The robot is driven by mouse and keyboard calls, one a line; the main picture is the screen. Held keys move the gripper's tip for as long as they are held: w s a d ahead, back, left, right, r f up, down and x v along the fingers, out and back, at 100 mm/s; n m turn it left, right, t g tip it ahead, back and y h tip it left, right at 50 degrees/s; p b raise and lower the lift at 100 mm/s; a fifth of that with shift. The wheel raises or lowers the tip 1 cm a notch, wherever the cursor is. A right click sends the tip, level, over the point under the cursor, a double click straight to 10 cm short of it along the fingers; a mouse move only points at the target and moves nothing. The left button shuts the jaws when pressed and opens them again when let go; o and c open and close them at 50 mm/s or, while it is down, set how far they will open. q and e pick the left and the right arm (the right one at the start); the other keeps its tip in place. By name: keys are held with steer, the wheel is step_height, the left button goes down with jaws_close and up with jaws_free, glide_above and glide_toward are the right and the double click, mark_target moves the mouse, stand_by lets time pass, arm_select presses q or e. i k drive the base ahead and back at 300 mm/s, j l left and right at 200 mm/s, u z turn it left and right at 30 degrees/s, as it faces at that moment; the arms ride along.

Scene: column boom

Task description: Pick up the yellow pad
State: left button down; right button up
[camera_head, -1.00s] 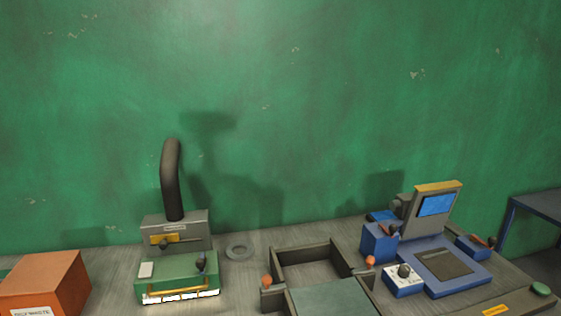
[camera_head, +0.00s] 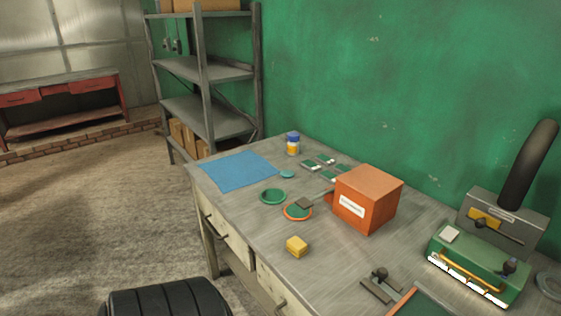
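The yellow pad (camera_head: 297,246) is a small yellow block on the grey workbench (camera_head: 330,275), near its front edge. It lies in front of the orange box and apart from the things around it. Nothing covers it. Neither of my grippers shows in the head view.
An orange box (camera_head: 368,198) stands behind the pad, with green (camera_head: 272,196) and orange-rimmed (camera_head: 297,212) round dishes to its left. A blue mat (camera_head: 238,169) lies at the far left end. A green machine (camera_head: 478,262) stands at the right. Bare bench top surrounds the pad.

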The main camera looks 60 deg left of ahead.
mark_target(296, 245)
steer(key=k+l+u, duration=0.1)
steer(key=u, duration=1.6)
